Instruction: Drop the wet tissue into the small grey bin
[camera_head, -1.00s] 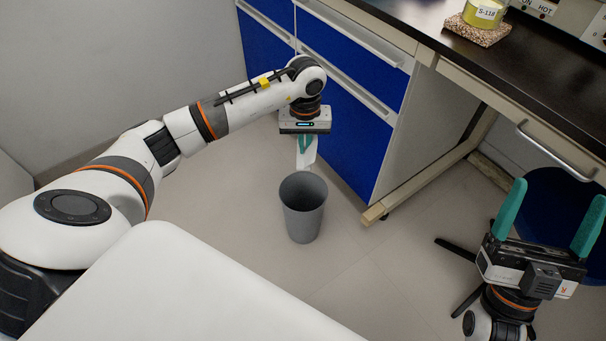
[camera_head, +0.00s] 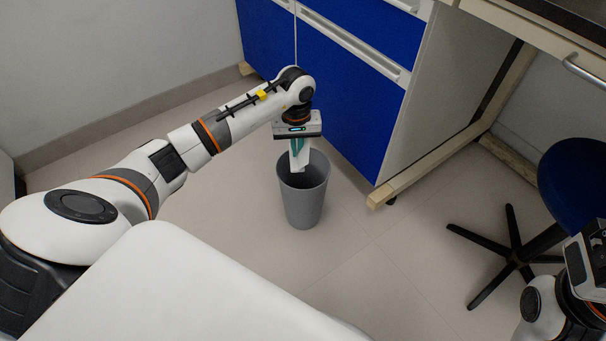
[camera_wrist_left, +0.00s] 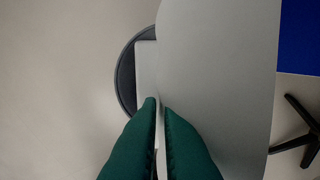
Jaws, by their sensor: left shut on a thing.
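The wet tissue (camera_head: 300,157) is a white sheet hanging down from my left gripper (camera_head: 296,149). The gripper points down and its green fingers are shut on the tissue. The small grey bin (camera_head: 303,207) stands upright on the floor below, and the tissue's lower end is over its mouth in the head view. In the left wrist view the tissue (camera_wrist_left: 215,80) is large and pale between and beyond the fingers (camera_wrist_left: 159,103), and covers much of the bin's dark rim (camera_wrist_left: 122,78). Only a part of my right gripper (camera_head: 590,262) shows at the right edge; its fingers are out of frame.
A blue cabinet (camera_head: 345,110) stands just behind the bin. A bench leg frame (camera_head: 420,172) is to its right. A dark blue chair (camera_head: 575,185) with black legs stands further right. The floor around the bin's front is clear.

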